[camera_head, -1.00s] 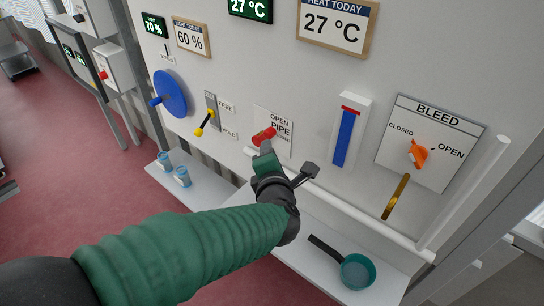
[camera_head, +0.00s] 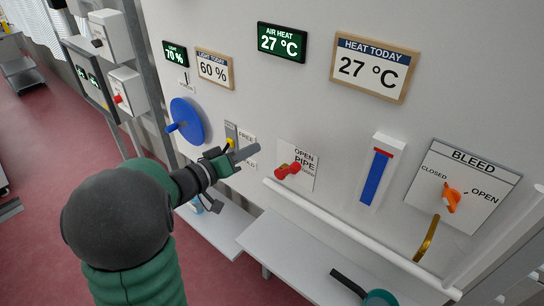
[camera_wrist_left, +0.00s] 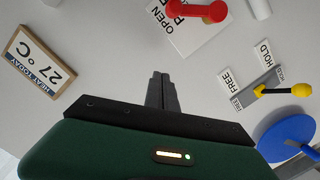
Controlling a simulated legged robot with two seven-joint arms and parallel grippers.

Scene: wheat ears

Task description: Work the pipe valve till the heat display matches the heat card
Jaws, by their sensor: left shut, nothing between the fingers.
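The pipe valve has a red handle (camera_head: 288,170) over a white "OPEN PIPE" plate (camera_head: 304,160); the handle also shows at the top of the left wrist view (camera_wrist_left: 200,12). The green "AIR HEAT" display (camera_head: 282,42) reads 27 °C. The wood-framed "HEAT TODAY" card (camera_head: 370,68) also reads 27 °C. My left gripper (camera_head: 246,153) is shut and empty, left of the red handle and apart from it, in front of the free/hold lever plate. Its closed fingers (camera_wrist_left: 162,82) show in the left wrist view.
A yellow-knobbed free/hold lever (camera_wrist_left: 300,90) and a blue wheel (camera_head: 187,121) are left of the valve. A light display (camera_head: 175,53) reads 70 % beside a 60 % card (camera_head: 214,69). A white rail (camera_head: 340,230) runs below. An orange bleed knob (camera_head: 452,200) is at right.

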